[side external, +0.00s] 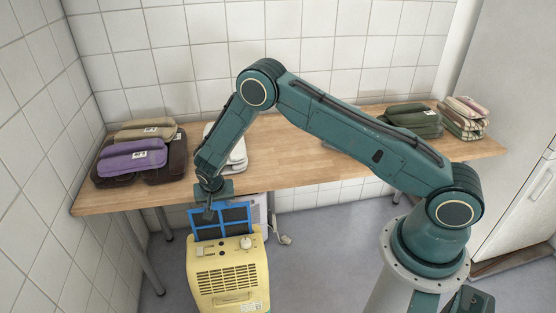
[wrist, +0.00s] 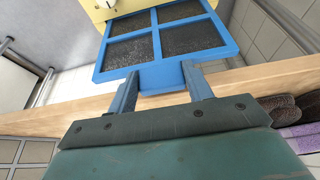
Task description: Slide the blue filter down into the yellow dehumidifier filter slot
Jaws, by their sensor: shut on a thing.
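The blue filter (side external: 221,214) is a blue frame with dark mesh panes. It stands roughly upright at the top rear of the yellow dehumidifier (side external: 232,285). My gripper (side external: 208,209) is above the filter and shut on its top tab. In the wrist view, the two fingers (wrist: 164,88) sit on either side of the tab of the filter (wrist: 160,48), and the far end of the frame reaches the yellow housing (wrist: 105,8). The slot is hidden, and the filter's lower edge is not visible. I cannot tell how deep it sits.
A wooden counter (side external: 300,165) runs behind the dehumidifier. Folded purple and brown towels (side external: 132,160) lie at its left end, and green towels (side external: 412,118) at the right. A pale stack (side external: 238,155) is behind my forearm. Grey floor (side external: 325,240) is free to the right of the dehumidifier.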

